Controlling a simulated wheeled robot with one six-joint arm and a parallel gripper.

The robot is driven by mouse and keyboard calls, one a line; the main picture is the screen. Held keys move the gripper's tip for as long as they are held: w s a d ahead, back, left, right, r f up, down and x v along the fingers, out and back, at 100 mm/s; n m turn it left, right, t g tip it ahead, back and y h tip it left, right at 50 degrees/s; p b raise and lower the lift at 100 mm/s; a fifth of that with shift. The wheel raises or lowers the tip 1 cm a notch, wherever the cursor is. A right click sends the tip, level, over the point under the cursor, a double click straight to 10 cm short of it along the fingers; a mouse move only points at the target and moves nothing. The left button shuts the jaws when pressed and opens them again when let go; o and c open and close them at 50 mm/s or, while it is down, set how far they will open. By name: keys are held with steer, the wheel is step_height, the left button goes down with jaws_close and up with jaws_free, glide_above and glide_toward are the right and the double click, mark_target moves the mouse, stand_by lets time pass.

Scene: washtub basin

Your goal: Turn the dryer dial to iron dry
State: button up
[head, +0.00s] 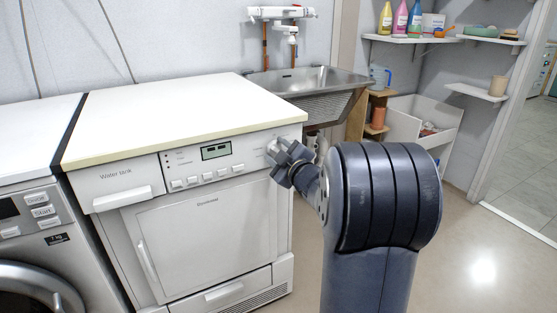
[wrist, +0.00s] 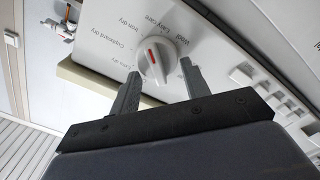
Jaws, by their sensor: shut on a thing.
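The dryer dial (wrist: 156,62) is a round white knob with a raised grip bar and a red mark. In the wrist view the mark points up and slightly left, roughly towards the easy care label (wrist: 147,24). The iron dry label (wrist: 118,28) is further left around the dial, above the cupboard dry label (wrist: 103,42). My gripper (wrist: 158,72) has one grey finger on each side of the dial and is shut on it. In the head view my gripper (head: 279,158) is at the right end of the dryer's (head: 205,225) panel and mostly covers the dial.
The panel has a small display (head: 216,150) and a row of buttons (head: 205,177) left of the dial. A white worktop (head: 180,105) overhangs above. A washing machine (head: 45,225) stands at left, a metal sink (head: 310,80) behind. The floor at right is clear.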

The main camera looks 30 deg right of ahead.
steer(key=shift+f+n+b, duration=0.15)
steer(key=shift+n+b, duration=0.6)
steer(key=shift+n, duration=0.35)
steer(key=o, duration=1)
steer(key=shift+s, duration=0.1)
steer(key=s+p, duration=0.2)
steer(key=s, duration=0.8)
steer(key=shift+s+d, duration=0.1)
steer(key=shift+s, duration=0.25)
